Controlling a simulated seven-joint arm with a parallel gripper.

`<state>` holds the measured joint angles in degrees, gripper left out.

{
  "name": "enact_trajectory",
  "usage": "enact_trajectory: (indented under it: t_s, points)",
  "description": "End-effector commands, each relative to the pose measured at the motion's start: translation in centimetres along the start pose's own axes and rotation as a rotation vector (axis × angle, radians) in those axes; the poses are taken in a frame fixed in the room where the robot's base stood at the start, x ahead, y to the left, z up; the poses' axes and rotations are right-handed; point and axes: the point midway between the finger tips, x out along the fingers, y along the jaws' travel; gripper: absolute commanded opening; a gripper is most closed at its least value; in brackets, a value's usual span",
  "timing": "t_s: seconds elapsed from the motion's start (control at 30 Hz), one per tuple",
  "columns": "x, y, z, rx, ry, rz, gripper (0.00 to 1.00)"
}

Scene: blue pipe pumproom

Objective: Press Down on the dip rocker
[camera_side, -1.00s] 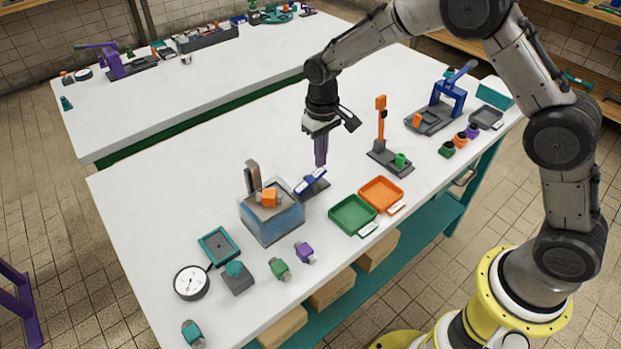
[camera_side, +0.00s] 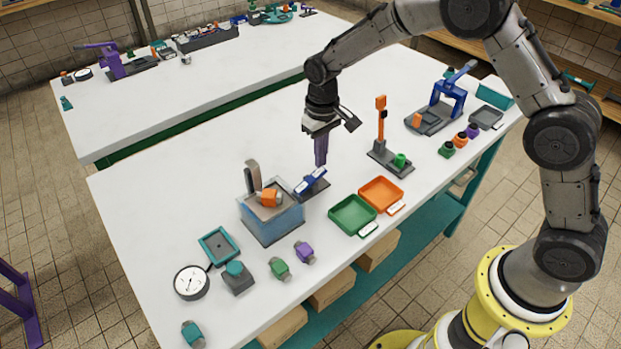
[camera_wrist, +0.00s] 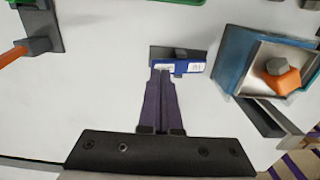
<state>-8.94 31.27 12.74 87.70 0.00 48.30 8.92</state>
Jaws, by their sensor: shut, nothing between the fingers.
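The dip rocker is a blue rocker plate (camera_side: 310,181) with white labels, on a dark base. It stands tilted just right of the blue tank. In the wrist view the rocker (camera_wrist: 184,67) lies crosswise just beyond my fingertips. My gripper (camera_side: 321,165) has purple fingers, shut and empty, pointing down at the rocker's right end. In the wrist view the fingertips (camera_wrist: 162,72) overlap the rocker's left part; I cannot tell whether they touch it. An orange part with grey ends (camera_side: 268,198) is at the open top of the blue tank (camera_side: 272,224), beside a grey upright.
Green (camera_side: 352,215) and orange (camera_side: 381,194) trays lie right of the rocker. An orange lever stand (camera_side: 381,135) rises behind them. A gauge (camera_side: 191,282), a teal button box (camera_side: 237,277) and small parts are at front left. The table's left back is clear.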

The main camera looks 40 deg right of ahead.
Motion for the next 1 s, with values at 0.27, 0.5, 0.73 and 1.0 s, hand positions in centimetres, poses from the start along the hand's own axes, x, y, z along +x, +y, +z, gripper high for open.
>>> enact_trajectory:
  t_s: [0.27, 0.5, 0.73, 1.0]
  points:
    - [0.0, 0.0, 0.0, 0.000, 0.000, 0.000, 0.00]
    - [0.0, 0.0, 0.0, 0.000, 0.000, 0.000, 0.00]
    - [0.7, 0.0, 0.0, 0.000, -0.001, 0.000, 0.00]
    - [1.5, 0.0, 0.0, 0.000, -0.001, 0.000, 0.00]
